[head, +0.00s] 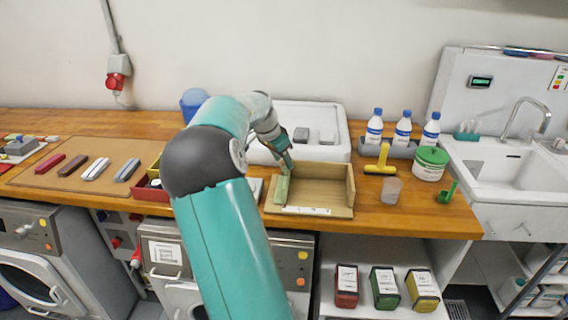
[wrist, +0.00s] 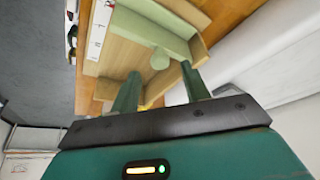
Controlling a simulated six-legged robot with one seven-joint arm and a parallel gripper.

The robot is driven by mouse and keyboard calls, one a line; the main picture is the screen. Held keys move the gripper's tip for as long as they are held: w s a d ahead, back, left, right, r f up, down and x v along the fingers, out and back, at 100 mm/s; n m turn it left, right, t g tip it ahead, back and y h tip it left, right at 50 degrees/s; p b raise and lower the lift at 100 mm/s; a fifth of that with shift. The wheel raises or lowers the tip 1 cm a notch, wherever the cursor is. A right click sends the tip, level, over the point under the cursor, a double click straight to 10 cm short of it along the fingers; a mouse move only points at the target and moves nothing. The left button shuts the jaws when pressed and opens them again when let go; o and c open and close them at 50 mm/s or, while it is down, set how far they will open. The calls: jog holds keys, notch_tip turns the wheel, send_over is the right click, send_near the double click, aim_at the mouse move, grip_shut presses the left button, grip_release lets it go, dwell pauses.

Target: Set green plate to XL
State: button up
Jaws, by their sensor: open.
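The light green plate (head: 282,190) stands upright across the left part of an open wooden box (head: 328,193) on the worktop. A white lettered scale strip (head: 306,211) runs along the box's front edge; its letters are too small to read in the head view. In the wrist view the plate (wrist: 160,22) has a round green knob (wrist: 160,59), and part of the strip (wrist: 99,36) shows small marks. My gripper (head: 287,168) is open over the plate. In the wrist view its fingers (wrist: 160,80) are on either side of the knob; I cannot tell whether they touch it.
A white tray (head: 345,130) with grey blocks stands behind the box. A yellow-handled brush (head: 381,163), a clear cup (head: 392,190) and a green-lidded tub (head: 431,163) stand to the right. A brown board (head: 75,180) with several coloured bars lies at the left.

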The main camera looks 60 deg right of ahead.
jog(key=v, duration=1.1)
jog(key=s+a+n+t+y, duration=0.1)
jog(key=a+n+t+y, duration=0.35)
jog(key=a, duration=1.05)
jog(key=a+n+t+h, duration=0.1)
jog(key=a+n, duration=0.6)
jog(key=a, duration=0.7)
jog(key=s+a+f+n, duration=0.2)
jog(key=s+a+n, duration=0.3)
jog(key=a, duration=0.4)
jog(key=s+a+f+n+t, duration=0.1)
jog(key=s+a+f+n, duration=0.1)
jog(key=s+a+n, duration=0.3)
jog(key=s+a+y, duration=0.1)
jog(key=a, duration=0.3)
jog(key=shift+a+f, duration=0.25)
jog(key=shift+t, duration=0.25)
jog(key=shift+c, duration=1.1)
jog(key=shift+w+d, duration=0.1)
jog(key=shift+d, duration=0.05)
